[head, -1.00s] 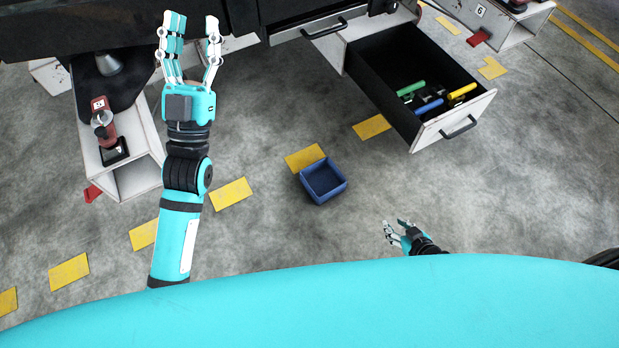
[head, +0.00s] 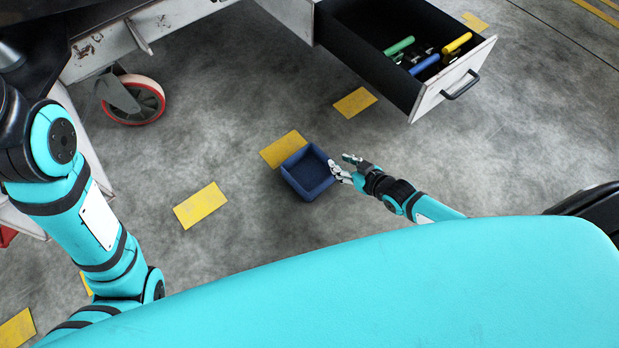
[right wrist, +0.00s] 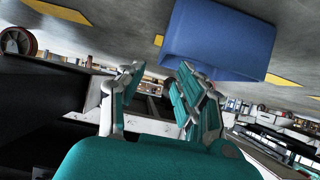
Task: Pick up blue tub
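The blue tub (head: 307,174) stands upright and looks empty on the grey concrete floor, beside a yellow floor mark. My right gripper (head: 345,167) is just right of the tub in the head view, with its fingers spread towards the tub's right rim. I cannot tell whether a finger touches it. In the right wrist view the outer side of the tub (right wrist: 215,45) fills the upper part, and the parted fingers (right wrist: 158,85) hold nothing. My left arm shows at the left of the head view, but its gripper is out of frame.
An open drawer (head: 350,43) with green, blue and yellow-handled tools juts out above and right of the tub. A red-rimmed caster wheel (head: 142,100) stands at upper left. Yellow marks (head: 201,205) line the floor. The floor around the tub is clear.

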